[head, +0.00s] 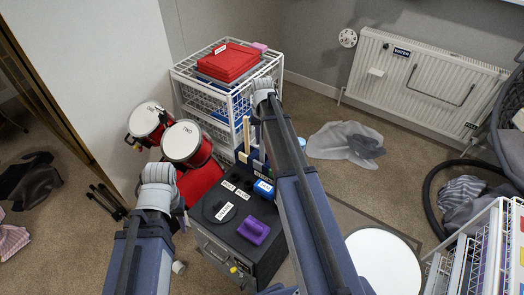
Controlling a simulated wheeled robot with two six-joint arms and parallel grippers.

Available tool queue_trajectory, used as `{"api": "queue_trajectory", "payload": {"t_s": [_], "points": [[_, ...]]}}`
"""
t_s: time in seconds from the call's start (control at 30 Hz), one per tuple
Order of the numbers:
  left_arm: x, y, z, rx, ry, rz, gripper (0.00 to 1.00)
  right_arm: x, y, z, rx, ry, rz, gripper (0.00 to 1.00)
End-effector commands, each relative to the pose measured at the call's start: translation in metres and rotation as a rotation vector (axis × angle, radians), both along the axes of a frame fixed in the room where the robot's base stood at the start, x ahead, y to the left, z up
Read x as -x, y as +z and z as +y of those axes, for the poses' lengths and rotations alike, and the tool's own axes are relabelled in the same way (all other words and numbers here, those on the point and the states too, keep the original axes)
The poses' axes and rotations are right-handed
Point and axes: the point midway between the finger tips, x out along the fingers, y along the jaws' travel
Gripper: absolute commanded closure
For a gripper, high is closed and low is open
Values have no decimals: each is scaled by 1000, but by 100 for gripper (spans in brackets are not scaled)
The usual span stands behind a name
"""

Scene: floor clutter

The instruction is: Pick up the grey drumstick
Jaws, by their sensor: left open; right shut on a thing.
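No stick that is clearly grey shows in the head view. My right gripper (247,150) hangs from the arm's end beside the white wire drawers, behind the black cabinet top. It is shut on a thin pale stick (246,132), which stands about upright; its lower end is hard to make out, and I cannot tell if it is the drumstick. My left gripper (181,219) is open at the left side of the cabinet, mostly hidden by its own wrist.
A black cabinet (213,240) carries a purple block (253,230), a blue box (263,188) and labelled dark discs. Red drums (183,142) stand behind it at left. White wire drawers (188,73) hold a red box (229,61). A grey cloth (340,138) and white round top (383,262) lie right.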

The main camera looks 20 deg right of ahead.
Motion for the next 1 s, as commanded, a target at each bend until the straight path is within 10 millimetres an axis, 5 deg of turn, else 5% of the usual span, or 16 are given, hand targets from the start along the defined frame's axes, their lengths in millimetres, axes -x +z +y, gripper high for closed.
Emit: {"api": "queue_trajectory", "payload": {"t_s": [0.57, 1.0], "points": [[0, 3, 0, 0, 0, 0, 54, 0, 3, 0, 0, 0, 0, 100], [0, 35, 0, 0, 0, 0, 54, 0, 35, 0, 0, 0, 0, 100]]}}
